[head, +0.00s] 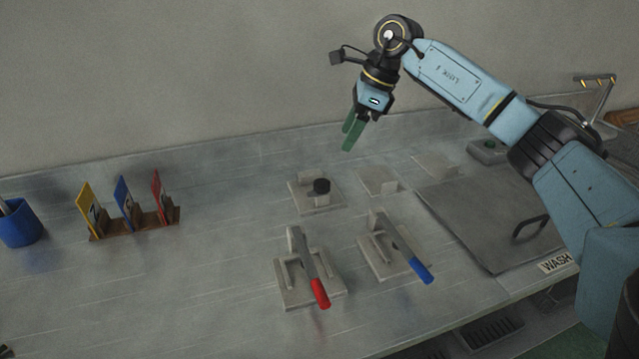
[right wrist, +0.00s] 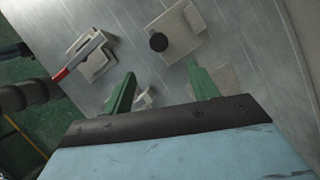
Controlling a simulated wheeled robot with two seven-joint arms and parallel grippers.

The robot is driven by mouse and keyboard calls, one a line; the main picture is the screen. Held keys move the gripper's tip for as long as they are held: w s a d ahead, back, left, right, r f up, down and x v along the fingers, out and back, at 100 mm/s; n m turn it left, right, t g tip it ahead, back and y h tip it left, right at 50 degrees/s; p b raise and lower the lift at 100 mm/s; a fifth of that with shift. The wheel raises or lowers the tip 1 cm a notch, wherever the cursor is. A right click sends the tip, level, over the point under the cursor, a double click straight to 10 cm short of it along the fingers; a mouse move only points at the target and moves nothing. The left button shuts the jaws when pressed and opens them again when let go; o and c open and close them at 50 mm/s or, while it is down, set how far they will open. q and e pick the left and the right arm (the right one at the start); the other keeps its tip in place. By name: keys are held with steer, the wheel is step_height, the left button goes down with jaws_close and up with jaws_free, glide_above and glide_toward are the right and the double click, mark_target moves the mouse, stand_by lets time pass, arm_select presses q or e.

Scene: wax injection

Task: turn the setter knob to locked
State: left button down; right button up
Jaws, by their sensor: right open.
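The setter knob (head: 321,186) is a black round knob on a small pale block and square plate near the middle of the bench. It also shows in the right wrist view (right wrist: 158,42), beyond the fingertips. I cannot make out any mark that tells its setting. My right gripper (head: 351,133) has green fingers and hangs above and behind the knob, well clear of it. In the right wrist view its two fingers (right wrist: 160,83) are apart with nothing held between them. My left gripper is in neither view.
A red-handled lever (head: 319,291) and a blue-handled lever (head: 421,271) stand in front of the knob. A low pale block (head: 378,181) is to its right, beside a grey lid (head: 480,228). A card rack (head: 135,222) and blue cup (head: 18,226) stand left; bench between is clear.

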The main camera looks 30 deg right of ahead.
steer(key=b, duration=0.1)
glide_above(323, 183)
steer(key=s+d, duration=0.2)
step_height(323, 183, down, 7)
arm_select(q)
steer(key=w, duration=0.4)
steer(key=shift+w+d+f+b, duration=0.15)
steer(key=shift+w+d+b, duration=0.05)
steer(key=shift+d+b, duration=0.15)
arm_select(e)
steer(key=x, duration=0.5)
steer(key=shift+w+f, duration=0.2)
steer(key=shift+w, duration=0.15)
steer(key=c, duration=1)
